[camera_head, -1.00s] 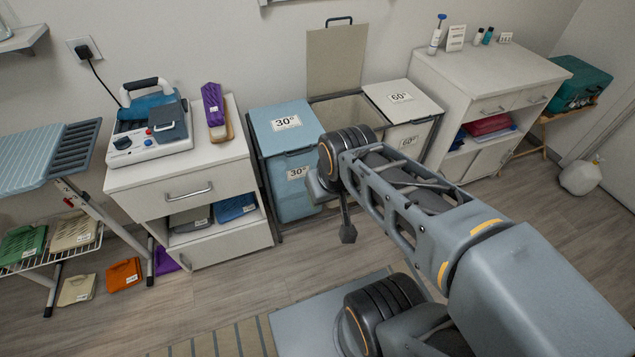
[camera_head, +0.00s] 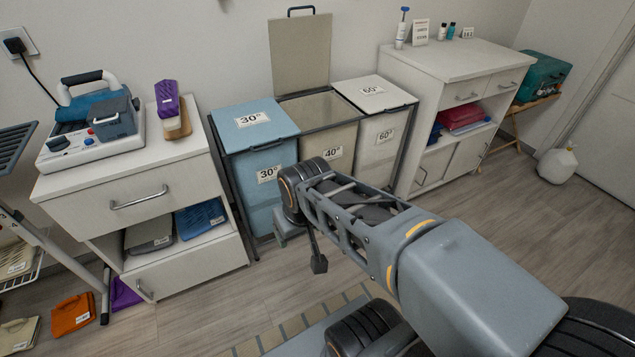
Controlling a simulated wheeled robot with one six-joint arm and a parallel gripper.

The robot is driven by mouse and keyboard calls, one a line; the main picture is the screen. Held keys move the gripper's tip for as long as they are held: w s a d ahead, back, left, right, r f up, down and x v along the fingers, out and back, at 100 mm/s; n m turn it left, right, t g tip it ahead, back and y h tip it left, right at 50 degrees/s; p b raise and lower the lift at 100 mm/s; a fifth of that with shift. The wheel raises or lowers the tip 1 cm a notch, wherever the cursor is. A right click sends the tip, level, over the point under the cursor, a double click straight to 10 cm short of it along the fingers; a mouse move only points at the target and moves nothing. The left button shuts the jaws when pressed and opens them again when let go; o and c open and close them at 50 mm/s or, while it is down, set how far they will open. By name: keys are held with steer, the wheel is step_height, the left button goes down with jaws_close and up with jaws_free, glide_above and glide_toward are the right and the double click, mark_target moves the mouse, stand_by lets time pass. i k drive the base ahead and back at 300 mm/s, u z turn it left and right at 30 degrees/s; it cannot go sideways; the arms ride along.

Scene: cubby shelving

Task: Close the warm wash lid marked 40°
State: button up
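The laundry sorter has three bins side by side. The middle bin, marked 40° (camera_head: 338,154), is beige, and its lid (camera_head: 301,52) stands upright against the wall with a dark handle on its top edge. The bin's opening shows below the raised lid. The blue 30° lid (camera_head: 252,122) on the left and the white 60° lid (camera_head: 372,92) on the right are both down. My gripper (camera_head: 315,248) is in front of and below the bins, apart from the lid.
A white drawer cabinet (camera_head: 150,190) with a steam iron station (camera_head: 95,120) stands left of the sorter. Floor before the right cabinet is clear.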

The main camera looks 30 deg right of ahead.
mark_target(300, 46)
steer(key=z, duration=0.5)
steer(key=i, duration=0.75)
steer(key=z, duration=0.4)
